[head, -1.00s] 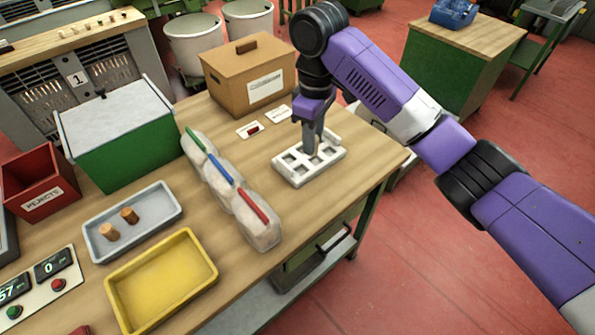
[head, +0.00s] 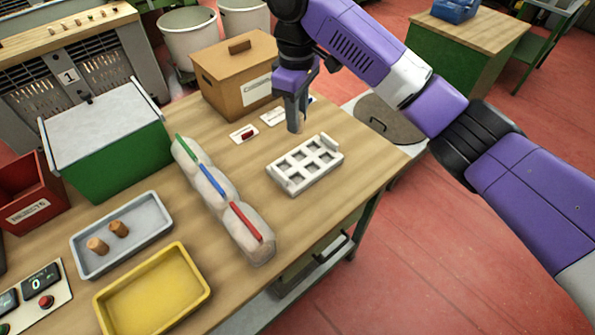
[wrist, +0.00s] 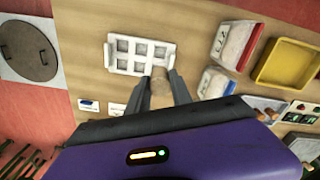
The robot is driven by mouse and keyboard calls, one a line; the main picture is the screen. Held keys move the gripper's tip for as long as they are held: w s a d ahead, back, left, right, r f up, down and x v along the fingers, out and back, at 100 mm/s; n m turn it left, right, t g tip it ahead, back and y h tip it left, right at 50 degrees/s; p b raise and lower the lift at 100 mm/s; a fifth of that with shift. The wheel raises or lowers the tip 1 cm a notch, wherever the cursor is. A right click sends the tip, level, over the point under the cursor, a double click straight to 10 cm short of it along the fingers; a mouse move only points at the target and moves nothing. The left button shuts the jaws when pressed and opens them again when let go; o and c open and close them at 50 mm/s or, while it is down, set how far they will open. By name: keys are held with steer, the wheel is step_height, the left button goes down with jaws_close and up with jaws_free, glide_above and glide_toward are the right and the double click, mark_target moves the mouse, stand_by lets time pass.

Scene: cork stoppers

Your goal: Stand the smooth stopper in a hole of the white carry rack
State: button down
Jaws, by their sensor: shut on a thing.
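My gripper (head: 297,128) is above the table just beyond the rack's far side, with its fingers pointing down. It is shut on a tan cork stopper (wrist: 160,88), which shows between the two fingers in the wrist view. In the head view the fingers mostly hide that stopper. The white carry rack (head: 318,178) lies flat on the table in front of the gripper, apart from it. Its square holes look empty, and the rack also shows in the wrist view (wrist: 112,57). I cannot tell the held stopper's surface finish.
Bare wood lies right of the rack.

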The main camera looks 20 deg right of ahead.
glide_toward(298, 183)
steer(key=f, duration=0.5)
steer(key=shift+w, duration=0.3)
steer(key=shift+f, duration=0.4)
steer(key=shift+s+f, duration=0.2)
steer(key=shift+f, duration=0.2)
steer(key=c, duration=1.1)
jaws_free()
steer(key=shift+f, duration=0.1)
steer(key=shift+c, duration=0.2)
steer(key=shift+w+r, duration=0.15)
steer(key=shift+r, duration=0.75)
step_height(298, 183, up, 12)
steer(key=b, duration=0.1)
steer(key=shift+b, duration=0.3)
